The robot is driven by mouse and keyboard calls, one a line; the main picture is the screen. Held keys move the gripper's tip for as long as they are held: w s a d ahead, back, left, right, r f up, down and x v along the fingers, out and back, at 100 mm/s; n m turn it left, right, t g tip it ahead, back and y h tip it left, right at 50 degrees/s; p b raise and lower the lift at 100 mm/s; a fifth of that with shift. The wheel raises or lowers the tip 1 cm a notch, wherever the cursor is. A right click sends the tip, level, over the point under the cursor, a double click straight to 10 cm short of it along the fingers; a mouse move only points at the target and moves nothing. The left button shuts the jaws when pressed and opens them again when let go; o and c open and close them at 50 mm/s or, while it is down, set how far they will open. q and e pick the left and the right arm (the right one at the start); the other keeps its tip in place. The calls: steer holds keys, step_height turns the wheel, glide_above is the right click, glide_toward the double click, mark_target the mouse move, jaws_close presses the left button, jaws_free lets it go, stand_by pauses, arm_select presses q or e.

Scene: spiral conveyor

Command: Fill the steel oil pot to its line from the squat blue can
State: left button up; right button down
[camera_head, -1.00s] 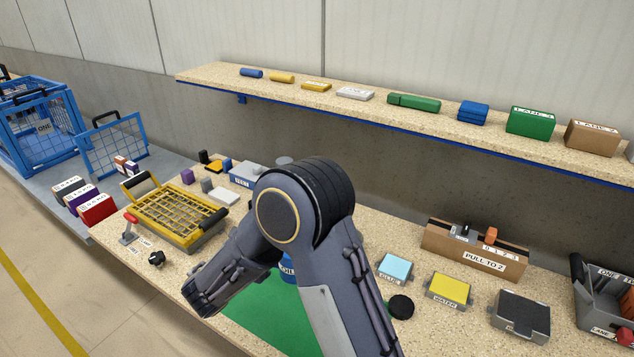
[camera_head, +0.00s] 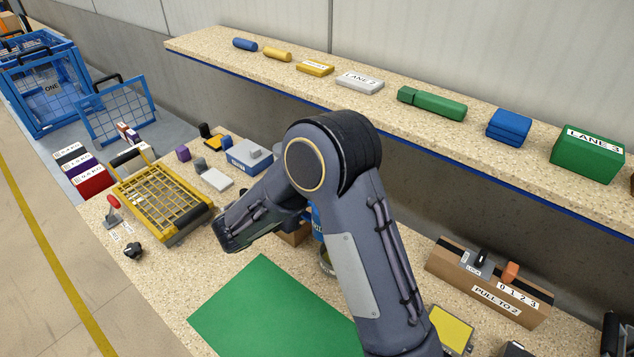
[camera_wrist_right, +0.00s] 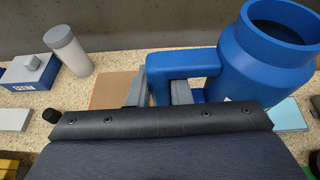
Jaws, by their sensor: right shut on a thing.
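The squat blue can (camera_wrist_right: 265,65) has a wide open mouth and a side handle, and stands at the right of the right wrist view. My right gripper (camera_wrist_right: 157,92) is shut on the can's handle. In the head view my right arm hides most of the blue can (camera_head: 317,222); only a strip with part of a label shows, and the gripper is hidden too. A grey rounded edge (camera_head: 326,262) shows just below that strip; I cannot tell if it is the steel oil pot. The pot's fill line is not visible. My left gripper is out of view.
A green mat (camera_head: 262,308) lies bare on the bench. A yellow wire basket (camera_head: 160,200) stands left, with a grey-blue box (camera_head: 248,156) behind. A light grey cylinder (camera_wrist_right: 66,50) stands in the wrist view. The loaded shelf (camera_head: 300,80) overhangs the back; a "PULL TO 2" box (camera_head: 490,282) stands right.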

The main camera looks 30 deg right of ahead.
steer(key=shift+d, duration=0.15)
steer(key=shift+r, duration=0.1)
steer(key=shift+f+b, duration=0.6)
steer(key=shift+f, duration=0.25)
steer(key=shift+a+f+m+y+b, duration=0.3)
steer(key=shift+f+y+b, duration=0.2)
steer(key=shift+f, duration=0.35)
steer(key=shift+w+a, duration=0.1)
